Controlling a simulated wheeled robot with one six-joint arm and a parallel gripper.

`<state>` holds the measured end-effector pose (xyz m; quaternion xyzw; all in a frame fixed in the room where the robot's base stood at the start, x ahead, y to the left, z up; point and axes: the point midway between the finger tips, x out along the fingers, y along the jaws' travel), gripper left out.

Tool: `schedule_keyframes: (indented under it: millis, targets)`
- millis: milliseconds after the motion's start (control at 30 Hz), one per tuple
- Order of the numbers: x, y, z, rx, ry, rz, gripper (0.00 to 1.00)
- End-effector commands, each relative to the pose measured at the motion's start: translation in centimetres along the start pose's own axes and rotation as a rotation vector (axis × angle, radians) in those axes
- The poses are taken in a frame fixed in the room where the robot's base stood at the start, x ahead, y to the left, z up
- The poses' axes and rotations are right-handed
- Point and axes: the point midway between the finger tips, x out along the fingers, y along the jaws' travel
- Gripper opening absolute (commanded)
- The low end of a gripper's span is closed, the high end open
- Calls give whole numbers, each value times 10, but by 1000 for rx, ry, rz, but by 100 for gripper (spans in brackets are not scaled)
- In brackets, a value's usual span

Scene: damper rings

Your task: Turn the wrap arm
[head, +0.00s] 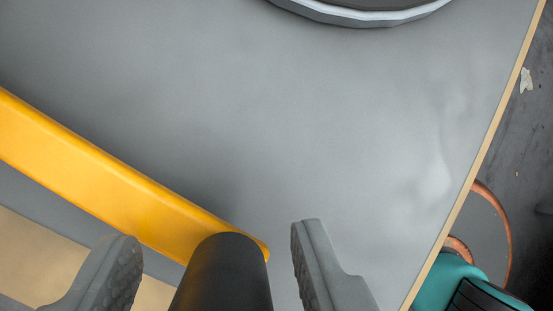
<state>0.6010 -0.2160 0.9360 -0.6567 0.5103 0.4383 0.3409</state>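The wrap arm appears to be the long yellow bar (105,182) running from the left edge down to the lower middle. A dark upright cylinder (224,278), like a handle, stands at the bar's right end. My gripper (212,262) is open, with one grey finger on the left of the dark cylinder and the other on its right. Gaps show on both sides, so neither finger appears to touch it. The cylinder's lower part is cut off by the bottom edge.
A grey tabletop (330,130) with a pale wooden edge fills most of the view. A round, light-rimmed disc (365,17) sits at the top. Beyond the right edge are a dark floor (530,150), a teal object (450,283) and an orange-brown ring (507,230).

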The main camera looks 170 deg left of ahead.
Motion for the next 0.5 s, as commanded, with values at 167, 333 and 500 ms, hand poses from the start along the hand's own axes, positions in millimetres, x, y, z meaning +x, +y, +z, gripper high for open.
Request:
schedule_keyframes:
  millis: [167, 333, 500]
  targets:
    - [0, 0, 0, 0, 0, 0, 49]
    - [-4, 0, 0, 1, 0, 0, 49]
    - [-10, 0, 0, 1, 0, 0, 49]
